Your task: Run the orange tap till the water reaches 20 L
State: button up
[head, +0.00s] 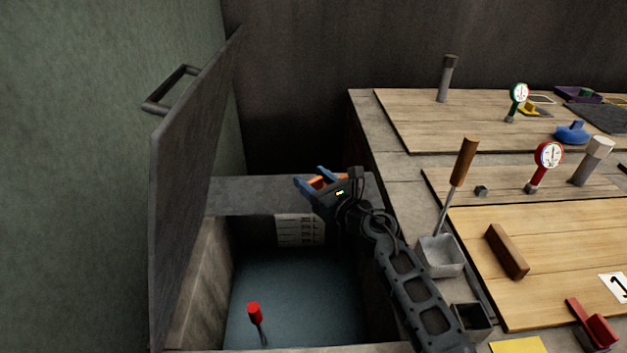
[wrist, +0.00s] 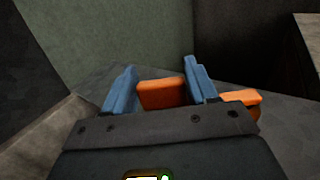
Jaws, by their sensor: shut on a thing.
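The orange tap (head: 322,183) sits at the back ledge of an open tank, mostly hidden by my gripper in the head view. My gripper (head: 315,183) is at the tap. In the wrist view an orange part of the tap (wrist: 162,94) lies between the blue fingers of my gripper (wrist: 155,90), and another orange part shows to the right of the right finger. Blue-grey water (head: 300,300) fills the tank bottom. A white marked scale (head: 299,230) is on the tank's back wall; its numbers are too small to read.
A raised dark lid (head: 190,200) with a handle stands left of the tank. A red-topped float (head: 254,312) is in the water. The counter at right holds a wooden-handled tool (head: 464,160), a grey cup (head: 440,256), and gauges including a red one (head: 547,157).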

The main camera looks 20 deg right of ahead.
jog(key=o, duration=1.4)
jog(key=shift+p+v, duration=0.5)
jog(key=shift+v, duration=3.4)
